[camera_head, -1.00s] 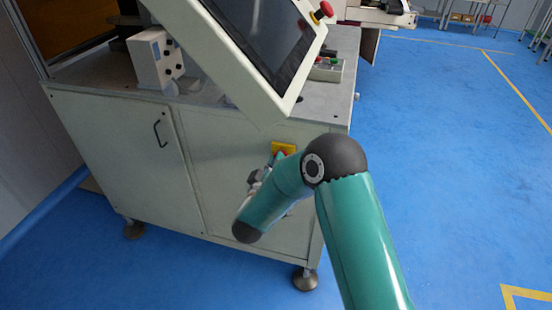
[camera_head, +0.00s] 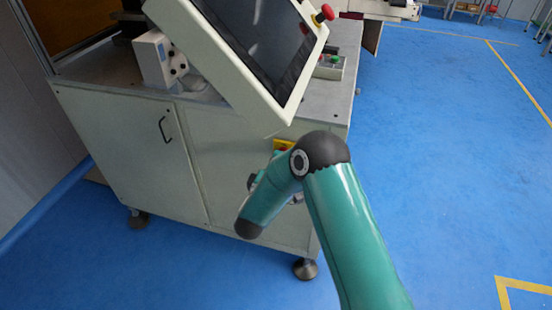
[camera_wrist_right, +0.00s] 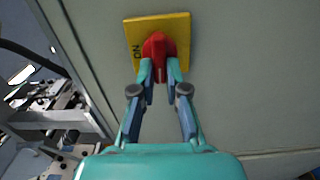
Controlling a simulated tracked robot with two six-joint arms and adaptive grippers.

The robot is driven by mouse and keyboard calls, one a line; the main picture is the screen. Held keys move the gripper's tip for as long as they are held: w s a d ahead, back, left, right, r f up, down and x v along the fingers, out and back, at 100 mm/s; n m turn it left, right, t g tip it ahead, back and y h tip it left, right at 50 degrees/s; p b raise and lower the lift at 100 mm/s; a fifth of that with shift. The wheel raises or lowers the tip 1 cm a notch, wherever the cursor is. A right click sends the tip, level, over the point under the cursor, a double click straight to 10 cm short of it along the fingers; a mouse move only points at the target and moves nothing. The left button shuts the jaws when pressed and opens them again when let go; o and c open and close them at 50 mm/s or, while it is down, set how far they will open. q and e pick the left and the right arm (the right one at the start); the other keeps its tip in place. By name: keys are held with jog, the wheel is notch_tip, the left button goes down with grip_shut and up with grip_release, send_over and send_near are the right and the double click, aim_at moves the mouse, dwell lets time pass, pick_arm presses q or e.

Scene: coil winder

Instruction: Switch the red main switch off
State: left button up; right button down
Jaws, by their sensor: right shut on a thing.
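The red main switch (camera_wrist_right: 158,50) sits on a yellow plate (camera_wrist_right: 184,28) on the cabinet's side panel. The letters "ON" show at the plate's left edge in the right wrist view. My right gripper (camera_wrist_right: 159,72) has its two fingers around the red knob, shut on it. In the head view a bit of the yellow plate (camera_head: 283,145) shows above my right arm, which hides the knob and most of the gripper. My left gripper is in neither view.
The pale machine cabinet (camera_head: 130,150) stands on a blue floor, with a tilted screen (camera_head: 265,45) overhanging above the switch. A red emergency button (camera_head: 323,14) is at the screen's upper right. Free floor lies to the right.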

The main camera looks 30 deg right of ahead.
jog(key=shift+a+f+n, duration=0.15)
jog(key=shift+n, duration=0.15)
jog(key=c, duration=1.2)
grip_release()
jog(key=shift+w, duration=0.1)
